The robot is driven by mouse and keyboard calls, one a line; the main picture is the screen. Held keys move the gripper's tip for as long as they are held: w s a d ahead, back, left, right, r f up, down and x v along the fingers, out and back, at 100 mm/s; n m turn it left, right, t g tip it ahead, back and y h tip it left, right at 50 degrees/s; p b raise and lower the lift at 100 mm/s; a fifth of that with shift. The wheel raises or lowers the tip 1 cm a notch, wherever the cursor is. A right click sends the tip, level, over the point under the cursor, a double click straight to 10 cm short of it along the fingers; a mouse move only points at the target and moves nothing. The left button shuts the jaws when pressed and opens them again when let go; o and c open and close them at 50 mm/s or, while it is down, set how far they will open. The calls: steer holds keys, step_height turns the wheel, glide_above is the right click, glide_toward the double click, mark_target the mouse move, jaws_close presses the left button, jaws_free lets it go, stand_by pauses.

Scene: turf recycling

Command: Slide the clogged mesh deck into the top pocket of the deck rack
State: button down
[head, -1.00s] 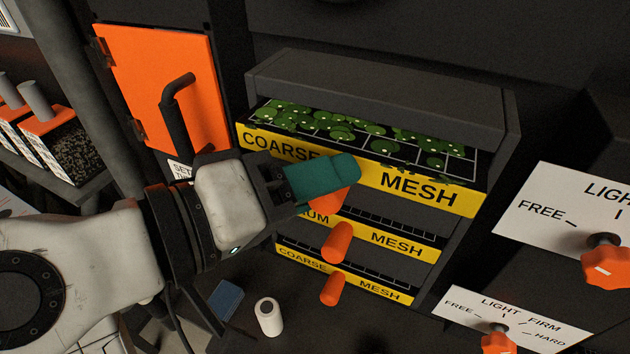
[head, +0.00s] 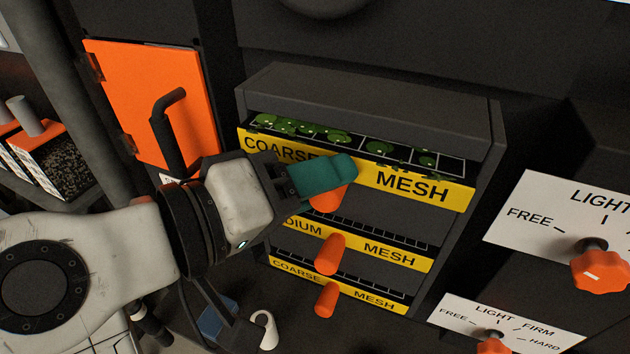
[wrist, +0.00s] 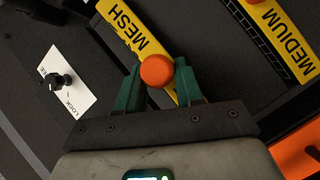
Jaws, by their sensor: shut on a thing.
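The clogged mesh deck (head: 411,186) has a yellow front reading COARSE MESH and green clumps (head: 300,127) on its dark mesh. It sits partly inside the top pocket of the deck rack (head: 375,90), with its front part sticking out. My gripper (head: 335,179) has teal fingers and is shut on the deck's orange knob handle (head: 326,200), which covers part of the lettering. In the wrist view the orange knob (wrist: 157,71) lies between the two teal fingers. The back of the deck is hidden under the rack's top.
Two lower decks, MEDIUM MESH (head: 388,254) and COARSE MESH (head: 375,299), sit in the rack with orange handles (head: 331,254) sticking out. An orange door (head: 150,95) with a black handle is at left. White dial panels (head: 545,220) with orange knobs are at right.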

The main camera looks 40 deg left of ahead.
steer(key=shift+w+a, duration=0.15)
steer(key=shift+w, duration=0.55)
steer(key=c, duration=0.7)
jaws_free()
steer(key=shift+o, duration=0.3)
steer(key=shift+f, duration=0.1)
steer(key=b+v, duration=0.2)
steer(key=v, duration=0.9)
steer(key=shift+w, duration=0.1)
